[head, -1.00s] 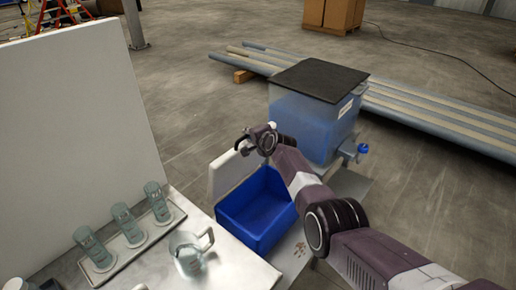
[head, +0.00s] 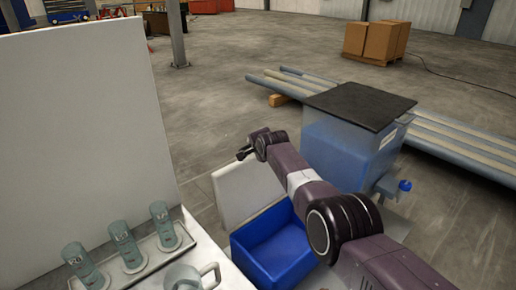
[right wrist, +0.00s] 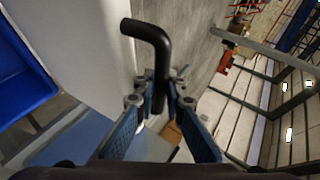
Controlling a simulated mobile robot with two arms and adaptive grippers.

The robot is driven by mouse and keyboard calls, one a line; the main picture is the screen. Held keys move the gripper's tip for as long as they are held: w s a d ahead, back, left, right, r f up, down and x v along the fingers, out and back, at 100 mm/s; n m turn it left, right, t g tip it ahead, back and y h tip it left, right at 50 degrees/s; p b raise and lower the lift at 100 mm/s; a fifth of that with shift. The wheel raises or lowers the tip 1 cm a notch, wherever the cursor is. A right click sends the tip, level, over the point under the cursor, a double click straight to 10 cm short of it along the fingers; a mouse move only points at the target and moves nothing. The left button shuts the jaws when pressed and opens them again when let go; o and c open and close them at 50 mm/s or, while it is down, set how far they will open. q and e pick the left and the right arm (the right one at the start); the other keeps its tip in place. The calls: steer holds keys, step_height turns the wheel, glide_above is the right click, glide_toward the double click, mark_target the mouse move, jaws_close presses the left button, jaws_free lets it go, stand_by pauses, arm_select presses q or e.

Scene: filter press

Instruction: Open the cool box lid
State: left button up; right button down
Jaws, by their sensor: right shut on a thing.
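The cool box (head: 270,245) is an open blue tub at lower centre in the head view; its blue wall also shows at the left of the right wrist view (right wrist: 25,85). Its white lid (head: 245,188) stands raised along the tub's far side, leaning back. A black bent handle (right wrist: 152,32) shows beside the white lid in the right wrist view. My right gripper (right wrist: 160,102) is shut on this handle. In the head view, the right gripper (head: 252,147) is above the lid's upper edge. My left gripper is not in view.
A clear-walled tank (head: 345,155) with a black cover and blue tap stands right of the cool box, close to my right arm. Several measuring cups (head: 163,226) and a jug (head: 190,278) are on the white table at left. Pipes (head: 460,145) lie behind on the floor.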

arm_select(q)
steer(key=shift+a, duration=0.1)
arm_select(e)
steer(key=c, duration=2)
jaws_free()
steer(key=shift+c, duration=0.2)
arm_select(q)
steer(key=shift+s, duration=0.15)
arm_select(e)
steer(key=shift+o, duration=0.4)
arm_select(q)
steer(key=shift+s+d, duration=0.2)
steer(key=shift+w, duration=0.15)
arm_select(e)
steer(key=shift+s+a+r, duration=0.1)
steer(key=shift+s+a, duration=0.05)
steer(key=shift+s+r, duration=0.2)
steer(key=shift+s, duration=0.05)
steer(key=shift+s+d+r, duration=0.3)
steer(key=shift+s+r, duration=0.05)
steer(key=shift+s, duration=0.25)
steer(key=shift+v, duration=2.6)
steer(key=shift+w, duration=0.1)
